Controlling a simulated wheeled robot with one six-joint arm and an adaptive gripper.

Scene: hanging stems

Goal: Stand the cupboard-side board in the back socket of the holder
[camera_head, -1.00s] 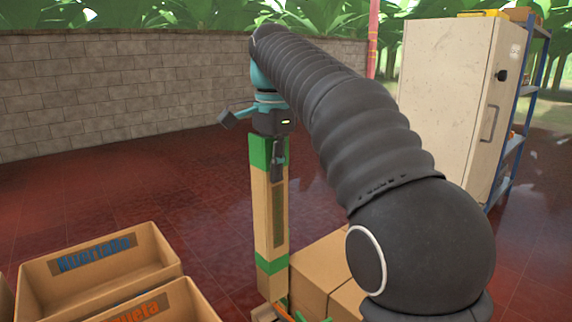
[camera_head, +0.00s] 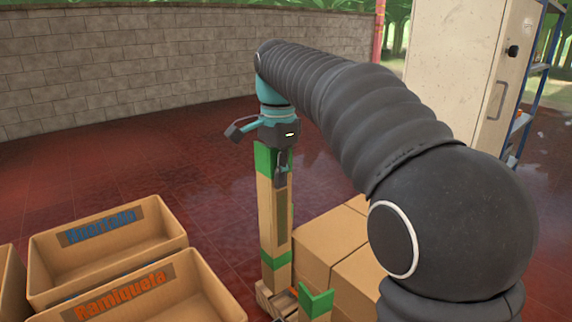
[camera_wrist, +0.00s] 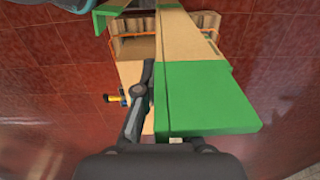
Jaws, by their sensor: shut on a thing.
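A tall tan board (camera_head: 267,215) with green bands near its top and bottom stands about upright below my gripper (camera_head: 279,158). My gripper is shut on its upper end. In the wrist view the board's green end (camera_wrist: 205,95) is close to the camera, with a dark finger (camera_wrist: 140,105) against its left side. The wooden holder (camera_head: 265,298) is at the board's foot, partly cut off by the picture edge. I cannot tell whether the foot is in a socket. A second green-tipped board (camera_head: 316,304) stands in front of the holder's right part.
Cardboard boxes (camera_head: 330,245) are stacked just right of the held board. A pale cupboard (camera_head: 455,70) and blue shelving are at the right back. The red tiled floor is clear behind.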

